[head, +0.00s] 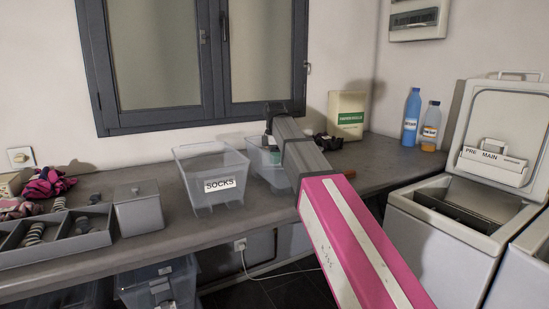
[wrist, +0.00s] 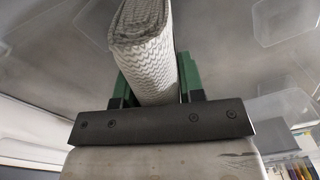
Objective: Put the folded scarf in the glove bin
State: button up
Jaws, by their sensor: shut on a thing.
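The folded scarf (wrist: 146,50) shows in the wrist view as a thick grey and white roll with a zigzag pattern. My gripper (wrist: 157,78) is shut on it, with a green finger on each side. In the head view my arm reaches over the counter, and my gripper is mostly hidden at its far end. A clear bin (head: 256,160) stands below and behind the arm; no label on it is readable, so I cannot tell for sure that it is the glove bin. The scarf cannot be made out in the head view.
A clear bin labelled SOCKS (head: 205,194) stands left of the arm. Farther left are a grey lidded box (head: 138,212) and a divided tray (head: 62,245). A green and cream box (head: 346,114) and bottles (head: 412,117) stand at the back right. An open toploader (head: 440,235) is at right.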

jog(key=o, duration=1)
jog(key=shift+c, duration=0.2)
notch_tip(320, 180, up, 12)
jog(key=shift+r, duration=0.1)
